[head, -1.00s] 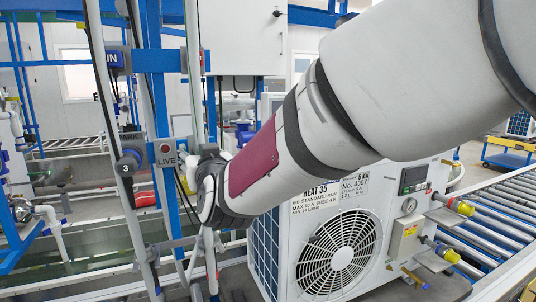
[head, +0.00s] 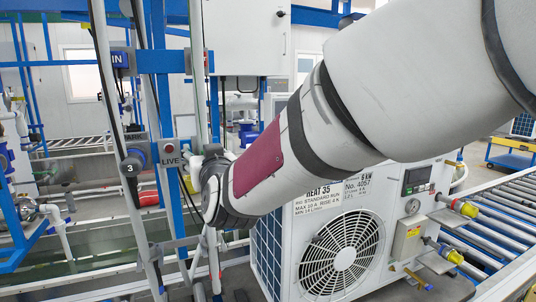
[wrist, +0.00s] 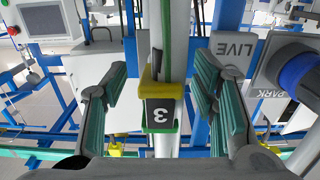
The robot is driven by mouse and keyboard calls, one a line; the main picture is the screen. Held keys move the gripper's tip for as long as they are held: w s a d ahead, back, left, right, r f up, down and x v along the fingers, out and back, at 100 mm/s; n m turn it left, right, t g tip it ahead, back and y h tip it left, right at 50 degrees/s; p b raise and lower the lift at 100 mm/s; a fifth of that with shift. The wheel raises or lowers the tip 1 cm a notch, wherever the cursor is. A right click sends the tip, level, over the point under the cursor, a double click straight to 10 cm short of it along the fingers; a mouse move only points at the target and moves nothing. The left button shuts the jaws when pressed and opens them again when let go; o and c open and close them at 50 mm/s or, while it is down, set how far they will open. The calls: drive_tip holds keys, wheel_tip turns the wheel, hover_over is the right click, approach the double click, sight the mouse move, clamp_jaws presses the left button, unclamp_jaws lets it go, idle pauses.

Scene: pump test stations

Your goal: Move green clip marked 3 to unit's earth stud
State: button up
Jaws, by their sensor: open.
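The green clip marked 3 (wrist: 160,108) shows in the wrist view as a dark block with a white 3, yellow at its top and green along its edge, in front of a pale upright. My gripper (wrist: 159,78) is open, with one green-padded finger on each side of the clip and gaps on both sides. In the head view my arm hides the clip and most of my gripper. The white unit (head: 262,240), labelled HEAT 35 and No. 4057, stands right of my wrist. I cannot make out its earth stud.
A roller conveyor (head: 500,225) runs beside the unit.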

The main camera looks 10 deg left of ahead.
drive_tip(key=shift+c, duration=0.5)
clamp_jaws()
drive_tip(key=shift+s, duration=0.1)
drive_tip(key=shift+p+v, duration=1.05)
drive_tip(key=shift+v, duration=1.9)
